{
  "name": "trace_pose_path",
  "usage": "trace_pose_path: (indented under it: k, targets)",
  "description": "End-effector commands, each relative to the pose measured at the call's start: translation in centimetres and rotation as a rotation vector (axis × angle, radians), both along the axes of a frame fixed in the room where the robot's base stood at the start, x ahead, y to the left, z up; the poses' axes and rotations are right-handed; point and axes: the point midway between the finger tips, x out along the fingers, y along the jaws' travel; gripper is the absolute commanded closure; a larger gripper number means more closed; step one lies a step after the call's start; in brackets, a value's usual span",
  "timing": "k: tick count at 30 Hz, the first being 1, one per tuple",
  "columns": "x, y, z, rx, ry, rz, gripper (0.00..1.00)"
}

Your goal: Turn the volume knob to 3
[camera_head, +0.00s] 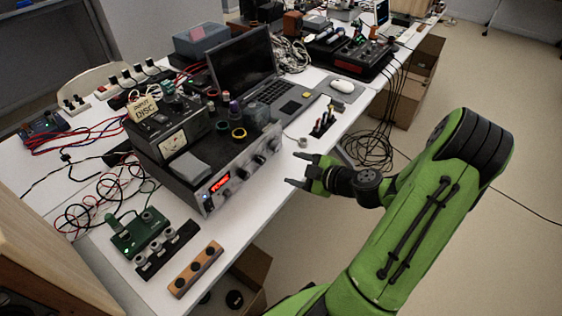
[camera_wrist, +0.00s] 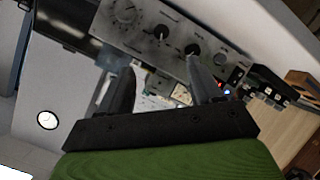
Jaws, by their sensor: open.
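The grey amplifier (camera_head: 216,165) stands near the table's front edge, with a row of several knobs on its front panel. The dark knobs (camera_head: 259,159) lie right of a lit red display (camera_head: 220,184). In the wrist view, the panel shows upside down with a large knob (camera_wrist: 125,10) and smaller dark knobs (camera_wrist: 192,49). The labels are too small to read, so I cannot tell which is the volume knob or where it points. My gripper (camera_head: 297,170) is open and empty in front of the panel's right part, apart from the knobs. Its two fingers (camera_wrist: 159,66) point toward the panel.
A meter unit with an "INPUT DISC" sign (camera_head: 143,107) and tape rolls sit on the amplifier. A laptop (camera_head: 255,85) stands behind. Small control boxes (camera_head: 140,232) lie at the left front. Cables hang off the table at the right. The space before the panel is clear.

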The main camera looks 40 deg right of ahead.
Motion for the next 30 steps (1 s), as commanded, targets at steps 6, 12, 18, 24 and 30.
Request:
trace_pose_path:
  k: [6, 12, 18, 24, 30]
  targets:
    - [-1.2, -5.2, -2.2, -0.075, -0.147, -0.149, 0.36]
    - [1.8, -4.9, -2.8, -0.080, -0.149, -0.142, 0.36]
    - [6.7, -4.6, -4.2, -0.080, -0.148, -0.142, 0.36]
    - [11.3, -4.4, -5.5, -0.079, -0.146, -0.144, 0.36]
    - [13.6, -4.3, -6.2, -0.078, -0.145, -0.145, 0.36]
